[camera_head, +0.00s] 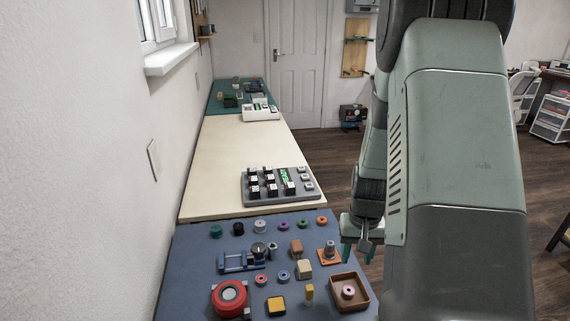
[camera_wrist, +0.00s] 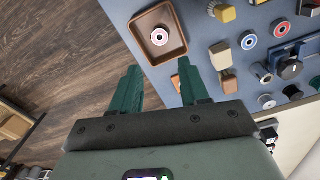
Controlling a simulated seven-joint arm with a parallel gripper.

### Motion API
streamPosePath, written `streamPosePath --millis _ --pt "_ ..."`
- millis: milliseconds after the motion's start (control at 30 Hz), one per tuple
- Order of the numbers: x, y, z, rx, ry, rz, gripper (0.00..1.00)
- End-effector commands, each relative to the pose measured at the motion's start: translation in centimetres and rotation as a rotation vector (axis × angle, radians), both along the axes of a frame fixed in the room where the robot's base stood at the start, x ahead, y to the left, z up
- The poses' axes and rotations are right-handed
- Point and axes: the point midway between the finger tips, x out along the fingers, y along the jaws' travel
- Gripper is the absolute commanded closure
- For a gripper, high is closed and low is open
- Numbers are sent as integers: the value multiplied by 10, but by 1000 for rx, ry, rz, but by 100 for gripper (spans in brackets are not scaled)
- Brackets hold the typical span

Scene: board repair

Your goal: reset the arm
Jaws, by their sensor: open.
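My gripper (camera_head: 360,250) hangs at the right edge of the blue mat in the head view, its green fingers pointing down. In the wrist view my gripper (camera_wrist: 160,88) is open, with nothing between its two green fingers. The fingers are over the wood floor and the mat's edge. A brown tray (camera_head: 365,302) with a pink ring (camera_head: 348,291) in it lies near the mat's right edge. The tray (camera_wrist: 137,25) and the ring (camera_wrist: 159,36) show beyond the fingertips in the wrist view. My arm hides part of the mat's right side.
The blue mat (camera_head: 190,275) bears a red round part (camera_head: 229,295), a yellow block (camera_head: 276,305), a tan block (camera_head: 304,268), a blue fixture (camera_head: 236,262) and several small rings. A grey board (camera_head: 252,194) with switches stands on the cream table (camera_head: 225,160). Open floor (camera_head: 330,160) lies to the right.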

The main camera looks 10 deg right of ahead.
Motion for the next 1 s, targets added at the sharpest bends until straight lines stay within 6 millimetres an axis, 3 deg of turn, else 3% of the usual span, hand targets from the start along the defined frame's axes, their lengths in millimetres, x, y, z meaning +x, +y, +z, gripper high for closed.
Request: streamPosePath --millis 133,267,400,600,800,1000 --pt "4 11 37 -13 -41 20 55" --pt "1 34 98 -29 -106 49 55" --pt "-17 63 163 -41 -181 87 55" --pt "-62 103 237 -43 -292 139 55" --pt "-122 134 286 -28 -400 192 55" --pt "-168 147 304 -39 -470 254 55"
